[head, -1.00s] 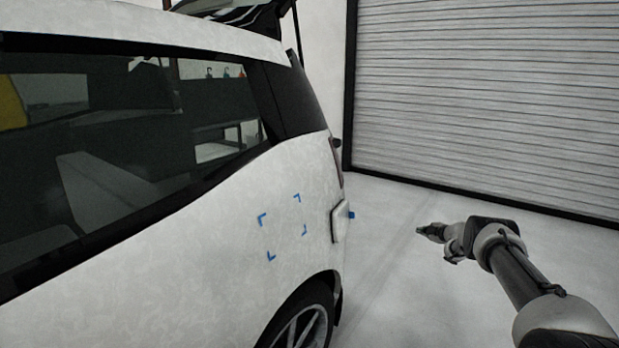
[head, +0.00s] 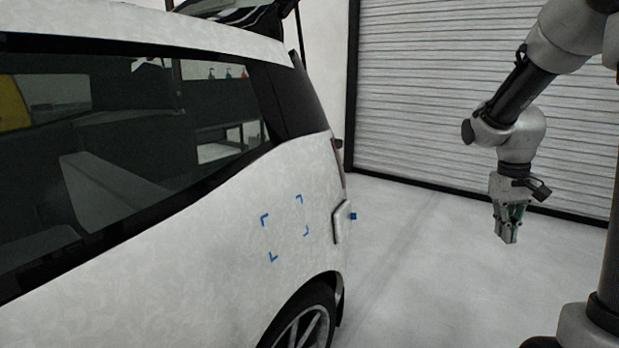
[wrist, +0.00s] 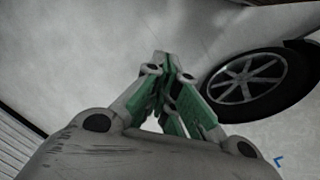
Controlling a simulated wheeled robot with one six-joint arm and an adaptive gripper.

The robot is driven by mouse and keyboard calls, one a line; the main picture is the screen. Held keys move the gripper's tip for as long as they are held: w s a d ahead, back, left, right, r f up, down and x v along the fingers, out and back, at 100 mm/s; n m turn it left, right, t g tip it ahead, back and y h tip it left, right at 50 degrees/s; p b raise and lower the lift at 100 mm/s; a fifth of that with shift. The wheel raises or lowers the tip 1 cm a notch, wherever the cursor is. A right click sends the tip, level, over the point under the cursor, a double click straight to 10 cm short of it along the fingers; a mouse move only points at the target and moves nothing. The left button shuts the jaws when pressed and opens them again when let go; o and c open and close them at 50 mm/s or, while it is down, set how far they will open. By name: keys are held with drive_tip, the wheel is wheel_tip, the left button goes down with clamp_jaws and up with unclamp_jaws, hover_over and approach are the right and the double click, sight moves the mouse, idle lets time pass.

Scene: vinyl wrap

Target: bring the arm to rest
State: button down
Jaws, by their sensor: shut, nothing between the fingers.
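My gripper (head: 507,238) hangs at the right of the head view, pointing down, with the arm folded above it. It is shut and empty, in the air over the pale floor and well apart from the white van (head: 190,240). In the wrist view my gripper (wrist: 168,62) shows green-sided fingers brought together at the tips, with floor beyond them. A van wheel (wrist: 255,82) shows to the right there.
Blue corner marks (head: 270,257) sit on the van's rear side panel. A roller door (head: 430,100) closes the back. The floor (head: 420,290) between van and arm is clear.

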drive_tip(key=s+a+r+t, duration=0.2)
drive_tip(key=s+a+r, duration=0.2)
drive_tip(key=s, duration=0.5)
drive_tip(key=s+a+r+t+y, duration=0.1)
drive_tip(key=s+a+r, duration=0.4)
drive_tip(key=s, duration=0.5)
drive_tip(key=shift+r+t, duration=0.5)
drive_tip(key=shift+t, duration=0.3)
drive_tip(key=shift+s, duration=0.15)
